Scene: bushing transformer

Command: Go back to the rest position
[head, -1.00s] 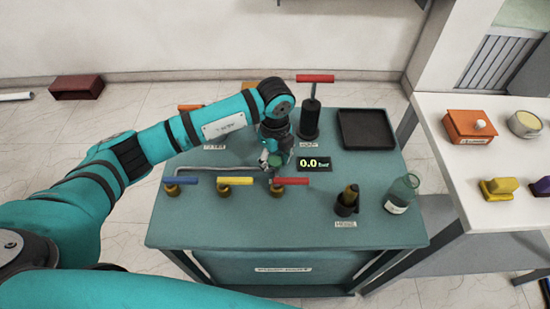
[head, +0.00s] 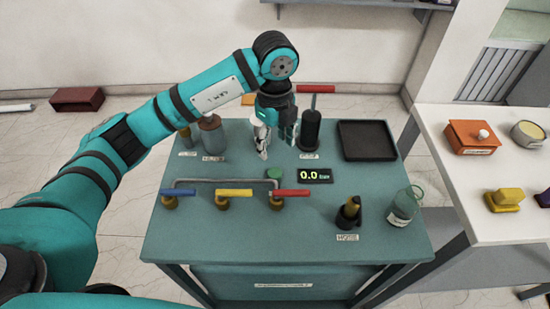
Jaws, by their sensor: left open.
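My left arm comes in from the left and reaches over the green table (head: 290,230). My left gripper (head: 264,155) points down above the table's back half, open and empty. It hangs just left of the black pump (head: 310,133) with the red T-handle, and behind the green knob (head: 275,173). In the picture the arm overlaps part of the pump's handle. My right gripper is not in view.
Three valves with blue (head: 178,192), yellow (head: 234,192) and red (head: 290,193) handles stand at the front. Behind them are a pressure display (head: 314,176) reading 0.0 bar and a black tray (head: 367,140). A glass bottle (head: 403,207) stands right. A white table (head: 480,180) adjoins.

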